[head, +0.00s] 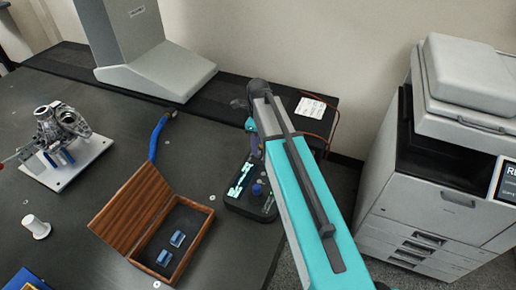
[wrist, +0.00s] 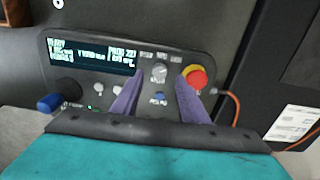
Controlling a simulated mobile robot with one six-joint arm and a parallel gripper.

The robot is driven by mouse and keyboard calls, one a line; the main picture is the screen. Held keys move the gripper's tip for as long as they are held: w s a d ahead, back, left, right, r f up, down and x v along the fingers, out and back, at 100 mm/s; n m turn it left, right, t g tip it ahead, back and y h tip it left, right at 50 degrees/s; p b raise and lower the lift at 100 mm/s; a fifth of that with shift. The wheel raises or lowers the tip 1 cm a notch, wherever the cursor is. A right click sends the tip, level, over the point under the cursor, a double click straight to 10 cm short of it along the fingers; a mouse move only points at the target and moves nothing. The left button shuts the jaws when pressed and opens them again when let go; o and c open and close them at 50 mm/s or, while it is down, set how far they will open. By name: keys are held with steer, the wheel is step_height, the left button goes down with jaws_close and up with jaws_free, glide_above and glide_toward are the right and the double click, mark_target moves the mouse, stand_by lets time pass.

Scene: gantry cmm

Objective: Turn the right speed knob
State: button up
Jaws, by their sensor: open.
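The dark control box (head: 250,203) stands at the right edge of the table in the head view. In the wrist view its panel (wrist: 75,78) has a lit display (wrist: 88,56), a round grey knob (wrist: 160,73) and two small pale knobs, one left (wrist: 97,89) and one right (wrist: 118,90). No label readable here tells which is the right speed knob. My gripper (wrist: 157,86) is open and empty over the panel. Its purple fingers lie either side of the grey knob and a blue part (wrist: 158,98). The left finger is close to the right pale knob. Contact cannot be told.
A red stop button (wrist: 197,77) on a yellow ring is by my right finger. A blue-tipped joystick (wrist: 49,103) stands at the panel's left. An open wooden box (head: 190,268), a blue hose (head: 157,138) and a grey gantry column (head: 125,40) are nearby.

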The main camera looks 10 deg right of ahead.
step_height(320, 180, up, 10)
steer(key=b, duration=0.1)
steer(key=shift+b, duration=0.3)
stand_by(0.3)
steer(key=shift+r, duration=0.1)
stand_by(0.3)
